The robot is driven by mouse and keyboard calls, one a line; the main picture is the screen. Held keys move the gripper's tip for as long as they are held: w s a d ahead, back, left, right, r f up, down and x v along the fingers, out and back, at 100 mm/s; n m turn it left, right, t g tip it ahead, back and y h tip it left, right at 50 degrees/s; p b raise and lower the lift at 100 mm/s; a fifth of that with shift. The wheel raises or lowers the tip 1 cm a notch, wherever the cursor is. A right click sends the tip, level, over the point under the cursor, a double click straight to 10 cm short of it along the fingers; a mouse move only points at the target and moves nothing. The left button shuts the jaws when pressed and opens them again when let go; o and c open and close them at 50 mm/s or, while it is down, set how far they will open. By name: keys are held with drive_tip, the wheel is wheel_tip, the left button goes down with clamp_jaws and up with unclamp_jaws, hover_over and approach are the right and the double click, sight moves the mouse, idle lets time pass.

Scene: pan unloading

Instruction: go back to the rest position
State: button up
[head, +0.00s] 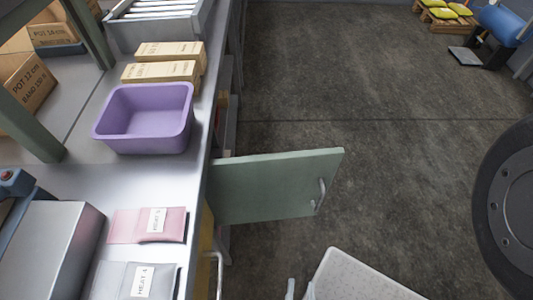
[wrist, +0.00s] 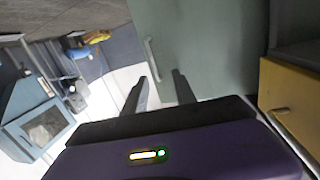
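My gripper (wrist: 162,80) shows in the wrist view with its two dark fingers apart. Nothing is between them; it is open and empty. Beyond the fingertips is the grey-green cabinet door (wrist: 205,45) with its handle; I cannot tell the exact gap. In the head view the same door (head: 270,187) stands swung open from the bench front, out over the floor. Two small pale tips at the bottom edge there may be my fingers, but most of the gripper is out of that frame.
The bench on the left holds a purple tub (head: 145,118), cardboard boxes (head: 160,72), a pink packet (head: 150,224) and a grey packet (head: 137,281). A yellow drawer (wrist: 290,100) is right in the wrist view. A dark wheel (head: 510,210) stands right. The floor beyond the door is clear.

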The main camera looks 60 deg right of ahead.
drive_tip(key=w+d+r+n+t+y+p, duration=0.25)
drive_tip(key=d+r+n+y, duration=0.2)
drive_tip(key=r, duration=0.25)
drive_tip(key=w+d+r+n+t+y+p, duration=0.1)
drive_tip(key=d+r+n+t+y, duration=0.3)
drive_tip(key=r, duration=0.3)
drive_tip(key=a+r+n+t+y+p, duration=0.1)
drive_tip(key=a+r+n+y, duration=0.2)
drive_tip(key=r+n+y, duration=0.2)
wheel_tip(320, 180, up, 4)
drive_tip(key=shift+w+r+y, duration=0.25)
drive_tip(key=shift+w+y, duration=0.1)
drive_tip(key=shift+y, duration=0.8)
